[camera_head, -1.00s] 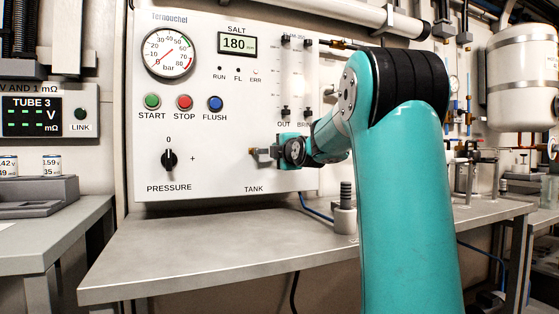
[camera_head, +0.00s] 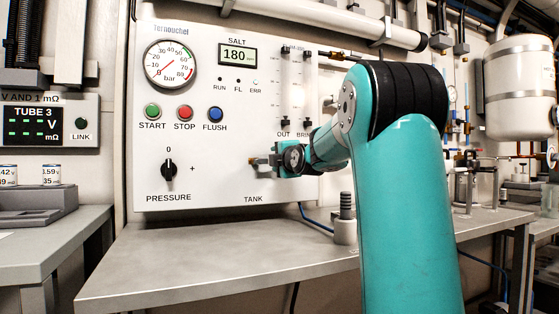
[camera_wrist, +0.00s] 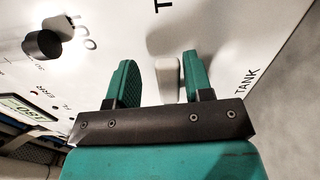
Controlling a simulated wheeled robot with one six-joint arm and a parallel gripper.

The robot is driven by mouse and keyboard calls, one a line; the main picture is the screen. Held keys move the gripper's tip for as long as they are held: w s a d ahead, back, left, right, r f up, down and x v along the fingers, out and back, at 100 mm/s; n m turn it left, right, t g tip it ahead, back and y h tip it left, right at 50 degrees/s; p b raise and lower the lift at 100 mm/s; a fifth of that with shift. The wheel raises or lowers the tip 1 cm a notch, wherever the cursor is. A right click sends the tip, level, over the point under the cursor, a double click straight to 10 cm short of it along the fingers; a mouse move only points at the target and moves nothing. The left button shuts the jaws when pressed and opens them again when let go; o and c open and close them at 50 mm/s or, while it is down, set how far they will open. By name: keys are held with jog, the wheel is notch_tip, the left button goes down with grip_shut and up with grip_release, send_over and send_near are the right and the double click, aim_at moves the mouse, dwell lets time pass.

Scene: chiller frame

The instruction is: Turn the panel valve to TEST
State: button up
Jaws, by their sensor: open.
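In the wrist view a pale, block-shaped valve handle (camera_wrist: 167,78) stands on the white panel (camera_wrist: 225,25). My gripper (camera_wrist: 160,60) is open, with one teal finger on each side of the handle. The right finger is closer to it than the left, and I cannot tell whether either touches. A printed "TANK" lies to the right, and a "T" is cut off at the top edge. In the head view my gripper (camera_head: 264,162) is at the lower right of the panel (camera_head: 225,150), above "TANK"; it and my arm hide the handle.
A black PRESSURE knob (camera_head: 169,171) and the START (camera_head: 152,111), STOP (camera_head: 184,112) and FLUSH (camera_head: 215,114) buttons are left of my gripper. A grey bench (camera_head: 210,255) lies below, with a metal post (camera_head: 346,220) on it. The bench's left part is clear.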

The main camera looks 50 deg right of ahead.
jog(key=shift+s, duration=0.1)
jog(key=p+v, duration=0.4)
jog(key=v, duration=1.3)
jog(key=shift+a+f, duration=0.1)
